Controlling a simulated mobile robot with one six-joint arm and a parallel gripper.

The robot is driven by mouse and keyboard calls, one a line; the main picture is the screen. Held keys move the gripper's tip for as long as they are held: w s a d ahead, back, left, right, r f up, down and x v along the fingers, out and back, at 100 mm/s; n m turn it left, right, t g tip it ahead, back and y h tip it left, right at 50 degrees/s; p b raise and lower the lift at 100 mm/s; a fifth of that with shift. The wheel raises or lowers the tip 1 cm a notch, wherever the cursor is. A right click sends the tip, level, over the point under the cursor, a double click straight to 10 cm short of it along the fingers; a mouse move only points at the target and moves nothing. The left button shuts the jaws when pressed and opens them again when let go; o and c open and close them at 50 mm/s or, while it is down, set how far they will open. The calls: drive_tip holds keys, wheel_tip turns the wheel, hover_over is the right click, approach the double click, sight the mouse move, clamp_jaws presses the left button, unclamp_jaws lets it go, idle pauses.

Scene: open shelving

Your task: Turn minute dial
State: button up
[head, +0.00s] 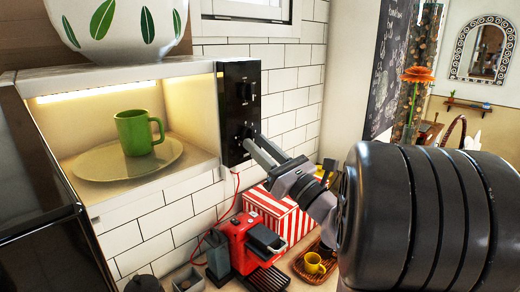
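A microwave stands with its black door (40,190) swung open at the left. Its black control panel (238,85) is on the right side of the lit opening. An upper dial (245,91) shows on the panel. My gripper (247,136) reaches up from the lower right, with its fingertips at the lower part of the panel. A lower dial there is mostly hidden by the fingertips. The two fingers are nearly parallel with a narrow gap. I cannot tell whether they grip the dial or only touch it. Which dial sets minutes is not readable.
A green mug (137,133) stands on the microwave's plate (95,165). A white bowl with green leaves (115,25) sits on top. Below are a red coffee machine (240,245), a striped box (280,212) and a yellow cup (313,263). White tiled wall lies behind.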

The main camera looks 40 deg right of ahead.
drive_tip(key=shift+o, duration=0.7)
drive_tip(key=shift+w+a+f, duration=0.2)
drive_tip(key=shift+w+a, duration=0.05)
drive_tip(key=shift+w, duration=0.05)
drive_tip(key=b+v, duration=0.5)
drive_tip(key=v, duration=1.2)
drive_tip(key=shift+s, duration=0.25)
